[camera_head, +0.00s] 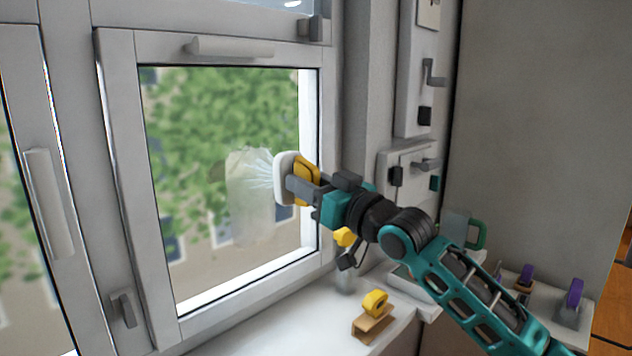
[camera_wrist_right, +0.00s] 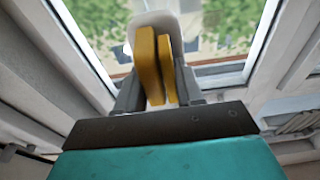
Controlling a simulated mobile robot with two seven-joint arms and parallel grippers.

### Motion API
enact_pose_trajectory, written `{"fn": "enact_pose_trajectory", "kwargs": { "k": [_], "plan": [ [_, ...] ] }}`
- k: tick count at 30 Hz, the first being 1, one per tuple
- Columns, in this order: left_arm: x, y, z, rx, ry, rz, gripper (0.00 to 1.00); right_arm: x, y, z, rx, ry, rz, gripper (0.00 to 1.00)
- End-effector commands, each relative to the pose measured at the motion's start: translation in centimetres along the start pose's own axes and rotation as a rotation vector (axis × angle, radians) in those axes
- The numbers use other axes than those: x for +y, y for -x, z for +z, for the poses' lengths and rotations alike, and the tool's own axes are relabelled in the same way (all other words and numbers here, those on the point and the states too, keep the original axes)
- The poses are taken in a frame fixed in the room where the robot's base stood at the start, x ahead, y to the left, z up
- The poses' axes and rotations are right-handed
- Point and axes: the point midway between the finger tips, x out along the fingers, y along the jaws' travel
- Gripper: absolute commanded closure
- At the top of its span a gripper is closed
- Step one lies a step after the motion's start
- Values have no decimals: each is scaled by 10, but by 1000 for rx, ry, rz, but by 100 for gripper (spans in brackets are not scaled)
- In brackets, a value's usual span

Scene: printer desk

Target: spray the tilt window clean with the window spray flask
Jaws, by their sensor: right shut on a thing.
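The tilt window (camera_head: 205,120) stands in a grey-white frame, with green leaves and a building behind the glass. A whitish, hazy patch (camera_head: 248,210) covers part of the pane. My right gripper (camera_head: 303,187) is shut on the window spray flask (camera_head: 284,178), a white and yellow thing held in front of the pane's right side. Fine white streaks fan out from the flask leftward to the hazy patch. In the right wrist view the flask's yellow part (camera_wrist_right: 147,62) sits between the grey fingers, with its white part beyond. My left gripper is out of view.
A yellow tape roll on a wooden block (camera_head: 373,318) stands on the white sill (camera_head: 290,320) below my right arm. Purple-handled tools (camera_head: 573,295) lie at the right. Window handles (camera_head: 124,308) stick out from the frames. A wall with switches and levers is at the right.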

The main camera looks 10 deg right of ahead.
Motion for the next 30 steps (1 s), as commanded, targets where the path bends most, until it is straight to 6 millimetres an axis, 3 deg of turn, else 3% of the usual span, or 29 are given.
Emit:
{"fn": "enact_pose_trajectory", "kwargs": {
  "k": [30],
  "plan": [
    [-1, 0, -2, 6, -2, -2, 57, -40, 0, -2, 5, -2, 1, 100]
  ]
}}
